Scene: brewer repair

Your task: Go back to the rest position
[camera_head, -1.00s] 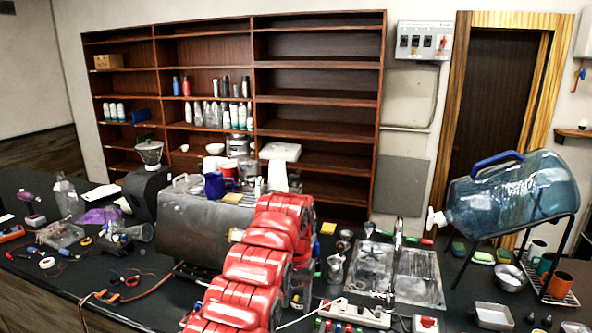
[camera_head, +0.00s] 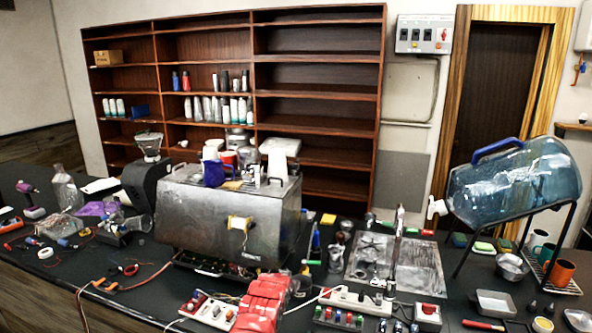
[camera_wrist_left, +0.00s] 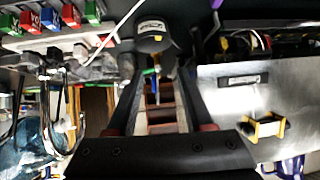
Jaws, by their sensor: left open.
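My left arm's red links (camera_head: 262,303) show at the bottom middle of the head view, and its gripper is hidden there. In the left wrist view my left gripper (camera_wrist_left: 158,78) has its two dark fingers apart, and I see nothing held between them. The steel brewer (camera_head: 228,215) stands on the dark counter just beyond the arm, with a yellow spool (camera_head: 239,223) on its front. In the left wrist view the brewer's panel (camera_wrist_left: 225,100) and the spool (camera_wrist_left: 264,127) are to the right of the fingers. My right gripper is in neither view.
A power strip (camera_head: 358,301) and coloured switches (camera_head: 338,317) lie right of the arm. Behind them are the sink (camera_head: 418,272) and a large blue water bottle (camera_head: 515,190) on a stand. Tools and cables (camera_head: 105,285) clutter the left counter.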

